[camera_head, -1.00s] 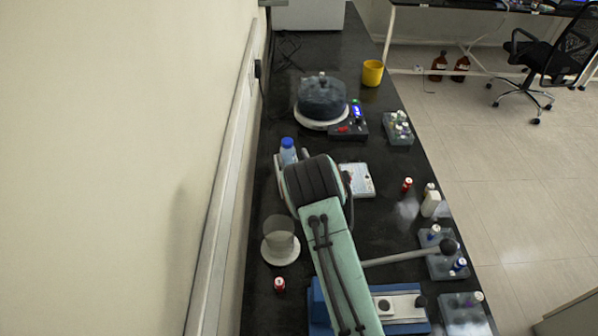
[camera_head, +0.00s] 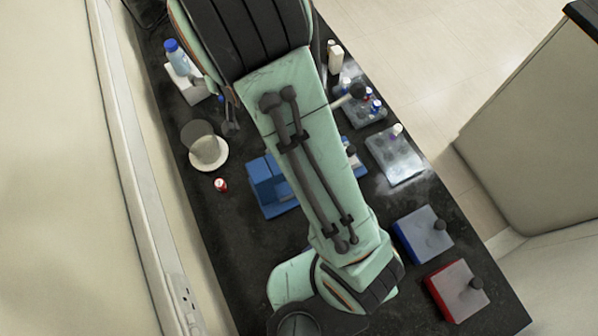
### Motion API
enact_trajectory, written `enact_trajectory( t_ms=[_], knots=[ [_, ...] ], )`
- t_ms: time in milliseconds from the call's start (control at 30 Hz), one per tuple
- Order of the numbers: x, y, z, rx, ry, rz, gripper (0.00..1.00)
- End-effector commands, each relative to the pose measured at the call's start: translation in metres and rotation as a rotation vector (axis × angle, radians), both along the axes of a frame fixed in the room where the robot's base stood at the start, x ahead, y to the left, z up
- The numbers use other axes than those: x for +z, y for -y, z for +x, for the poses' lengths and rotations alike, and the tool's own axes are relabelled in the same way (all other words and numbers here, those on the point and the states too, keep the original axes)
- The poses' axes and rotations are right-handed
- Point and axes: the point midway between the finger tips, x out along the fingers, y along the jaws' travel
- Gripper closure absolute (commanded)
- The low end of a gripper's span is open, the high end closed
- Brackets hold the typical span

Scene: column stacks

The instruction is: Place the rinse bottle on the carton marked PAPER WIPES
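A clear bottle with a blue cap (camera_head: 179,60) stands upright at the upper left; it may be the rinse bottle, but I read no label. A white box (camera_head: 198,92) is right at its base; I cannot tell whether the bottle stands on it or behind it. I read no PAPER WIPES marking, so I cannot tell whether this is that carton. My green arm crosses the middle of the view and hides much of the bench. My gripper is not clearly visible; dark slim parts beside the arm, near the box, cannot be identified.
A beaker on a white round plate (camera_head: 221,160) and a small red-capped vial (camera_head: 220,185) stand at left. A blue device (camera_head: 262,187) is partly behind my arm. Vial racks (camera_head: 396,158), a white bottle (camera_head: 335,60), and blue and red blocks (camera_head: 447,302) line the right edge. The lower left bench is clear.

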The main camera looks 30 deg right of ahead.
Motion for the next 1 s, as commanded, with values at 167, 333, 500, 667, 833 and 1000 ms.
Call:
enact_trajectory(
  t_ms=[167, 333, 500, 667, 833, 1000],
  knots=[
    [0.041, 0.01, -0.097, 0.056, -0.352, -0.017, 0.44],
    [0.064, 0.028, -0.212, 0.097, -0.665, -0.104, 0.44],
    [0.075, 0.043, -0.292, 0.091, -0.871, -0.176, 0.44],
    [0.078, 0.047, -0.319, 0.085, -0.946, -0.2, 0.44],
    [0.078, 0.047, -0.321, 0.085, -0.951, -0.201, 0.44],
    [0.078, 0.047, -0.32, 0.085, -0.95, -0.2, 0.44]
  ],
)
